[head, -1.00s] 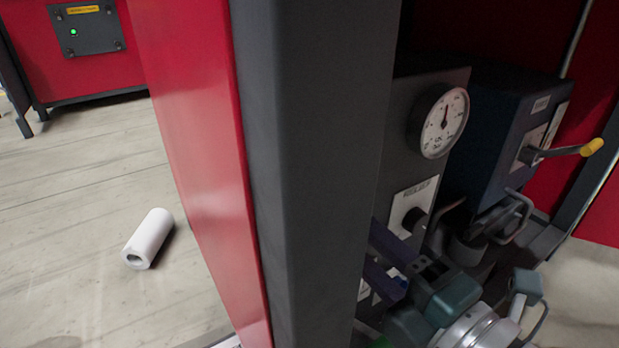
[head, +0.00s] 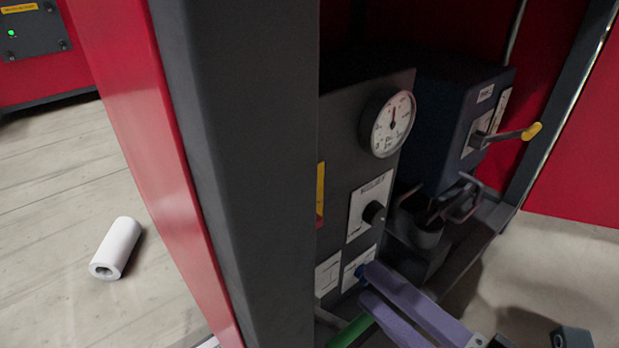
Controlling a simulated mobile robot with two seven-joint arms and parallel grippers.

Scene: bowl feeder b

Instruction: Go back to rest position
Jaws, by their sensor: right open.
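My right gripper (head: 370,287) is at the lower middle right of the head view. Its two purple fingers point up and left toward the lower part of the grey control panel (head: 340,205). The fingers are apart, and I see nothing held between them. I cannot tell whether the fingertips touch the panel. My left gripper is not in view.
A dark post (head: 245,180) with a red side stands left of the panel. The panel carries a gauge (head: 388,124) and a black knob (head: 374,212). A blue box (head: 450,120) has a yellow-tipped lever (head: 515,134). A white roll (head: 117,248) lies on the floor.

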